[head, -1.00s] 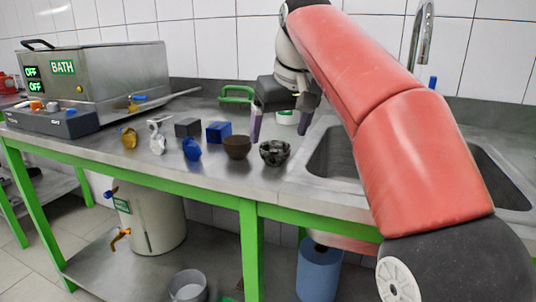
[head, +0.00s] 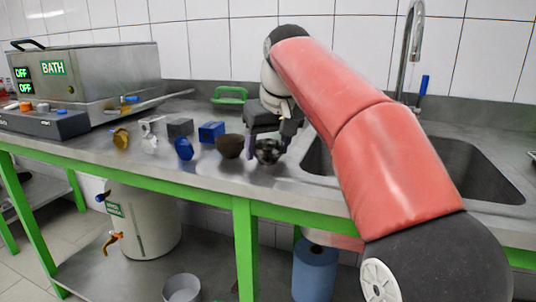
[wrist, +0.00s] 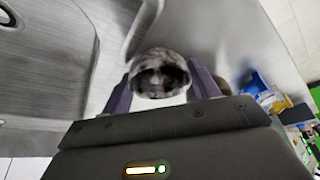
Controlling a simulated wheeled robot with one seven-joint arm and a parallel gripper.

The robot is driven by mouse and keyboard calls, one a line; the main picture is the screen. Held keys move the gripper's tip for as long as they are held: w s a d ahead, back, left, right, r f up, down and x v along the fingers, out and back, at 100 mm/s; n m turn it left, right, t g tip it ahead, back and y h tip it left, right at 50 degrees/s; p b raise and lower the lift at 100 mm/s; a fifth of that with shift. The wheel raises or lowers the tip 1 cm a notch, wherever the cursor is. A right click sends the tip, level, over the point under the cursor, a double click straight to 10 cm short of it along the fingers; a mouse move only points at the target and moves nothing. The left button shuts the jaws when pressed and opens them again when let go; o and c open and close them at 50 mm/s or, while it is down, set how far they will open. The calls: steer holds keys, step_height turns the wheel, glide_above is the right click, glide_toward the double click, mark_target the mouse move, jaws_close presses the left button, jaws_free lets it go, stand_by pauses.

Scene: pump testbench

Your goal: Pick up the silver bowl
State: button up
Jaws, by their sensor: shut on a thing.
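The silver bowl (head: 268,153) is small, shiny and dark with reflections. It is at the counter's front, left of the sink. My gripper (head: 267,146) reaches down to it, with one purple-grey finger on each side. In the wrist view the bowl (wrist: 160,66) sits between the two fingers, and my gripper (wrist: 163,86) is shut on it. The head view does not clearly show whether the bowl's base touches the counter.
A brown bowl (head: 230,146) stands close left of the silver bowl. Further left are a blue cube (head: 211,131), a dark grey cube (head: 180,127), and blue, silver and gold pieces. The sink (head: 455,165) lies right; the bath (head: 90,75) is at far left.

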steer(key=shift+c, duration=0.8)
steer(key=shift+r, duration=0.1)
step_height(320, 180, up, 10)
steer(key=p, duration=0.3)
